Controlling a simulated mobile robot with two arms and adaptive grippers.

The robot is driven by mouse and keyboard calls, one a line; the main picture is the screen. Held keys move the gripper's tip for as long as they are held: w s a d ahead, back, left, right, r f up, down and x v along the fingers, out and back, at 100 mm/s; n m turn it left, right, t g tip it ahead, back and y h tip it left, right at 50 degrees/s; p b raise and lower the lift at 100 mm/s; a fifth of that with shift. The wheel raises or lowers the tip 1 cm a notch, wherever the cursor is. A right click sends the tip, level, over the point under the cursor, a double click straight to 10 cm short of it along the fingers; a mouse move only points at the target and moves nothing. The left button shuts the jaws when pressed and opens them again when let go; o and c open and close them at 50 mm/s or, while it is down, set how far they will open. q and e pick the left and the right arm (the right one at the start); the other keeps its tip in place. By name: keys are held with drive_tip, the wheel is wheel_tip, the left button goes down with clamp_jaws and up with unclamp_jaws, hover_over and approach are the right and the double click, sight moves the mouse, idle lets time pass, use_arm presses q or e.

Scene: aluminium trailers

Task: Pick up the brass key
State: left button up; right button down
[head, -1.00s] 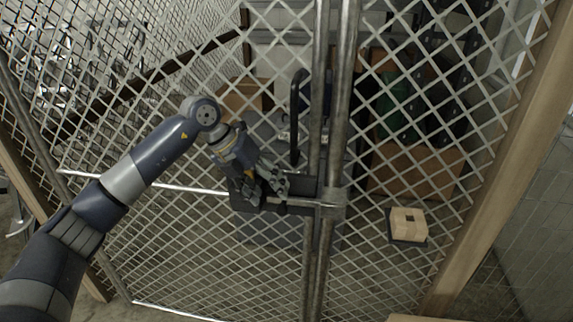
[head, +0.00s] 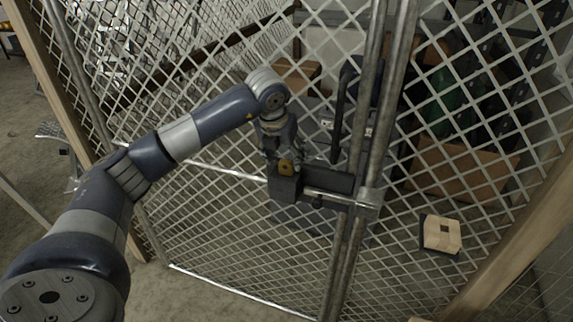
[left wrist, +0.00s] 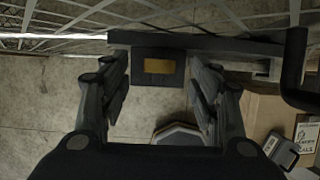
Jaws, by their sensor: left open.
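A small brass-coloured block (left wrist: 159,66) shows in the left wrist view on the dark latch housing of the mesh gate; no key shape can be made out. In the head view a brass-coloured patch (head: 286,167) shows at the left end of the dark latch housing (head: 330,181). My left gripper (left wrist: 161,78) is open, with a finger on either side of the brass piece and nothing visible held. In the head view my left gripper (head: 281,155) is at the latch, its fingertips partly hidden. My right gripper is not in view.
The wire mesh gate (head: 215,225) and its upright metal poles (head: 361,150) stand in front of me. A dark vertical handle (head: 340,115) is beside the latch. Behind the mesh are cardboard boxes (head: 460,172). A light wooden block (head: 441,235) shows at right.

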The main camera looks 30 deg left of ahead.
sight(286, 162)
use_arm(q)
drive_tip(key=shift+p+x, duration=0.45)
drive_tip(key=shift+x, duration=1.1)
drive_tip(key=shift+r, duration=0.1)
drive_tip(key=c, duration=1.2)
drive_tip(key=shift+o, duration=0.2)
drive_tip(key=shift+r, duration=0.15)
